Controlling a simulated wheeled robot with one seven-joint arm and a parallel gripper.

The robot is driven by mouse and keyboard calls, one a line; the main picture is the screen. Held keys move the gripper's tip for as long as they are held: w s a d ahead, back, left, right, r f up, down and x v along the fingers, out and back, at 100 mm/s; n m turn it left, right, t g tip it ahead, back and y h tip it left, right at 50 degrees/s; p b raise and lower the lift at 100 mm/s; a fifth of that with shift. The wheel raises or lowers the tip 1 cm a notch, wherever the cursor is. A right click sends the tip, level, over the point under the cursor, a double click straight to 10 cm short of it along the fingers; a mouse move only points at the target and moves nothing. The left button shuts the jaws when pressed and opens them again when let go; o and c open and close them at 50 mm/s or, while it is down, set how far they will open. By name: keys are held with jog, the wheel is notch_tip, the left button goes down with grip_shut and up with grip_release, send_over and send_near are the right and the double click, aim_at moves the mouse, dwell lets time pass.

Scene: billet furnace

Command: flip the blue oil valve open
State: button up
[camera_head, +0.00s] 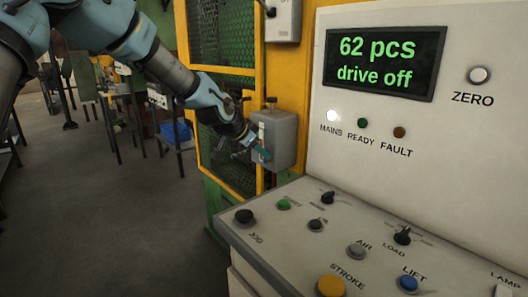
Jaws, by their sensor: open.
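A grey box (283,140) is fixed to the yellow post, left of the control panel. A small blue-teal lever (262,154) shows on its left front side and looks like the oil valve's handle. My gripper (250,146) reaches in from the upper left and is open, with its fingertips right at the lever. I cannot tell whether they touch it. The gripper partly hides the lever and the box's left side, so the valve's exact position is unclear.
The control panel (477,142) fills the right side; its screen (384,62) reads "62 pcs drive off". A sloping desk (290,245) with knobs and buttons juts out below. A yellow-framed mesh guard (222,40) stands behind my arm.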

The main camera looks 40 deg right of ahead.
jog(key=x, duration=0.3)
jog(key=shift+p, duration=0.3)
grip_shut()
dwell(0.4)
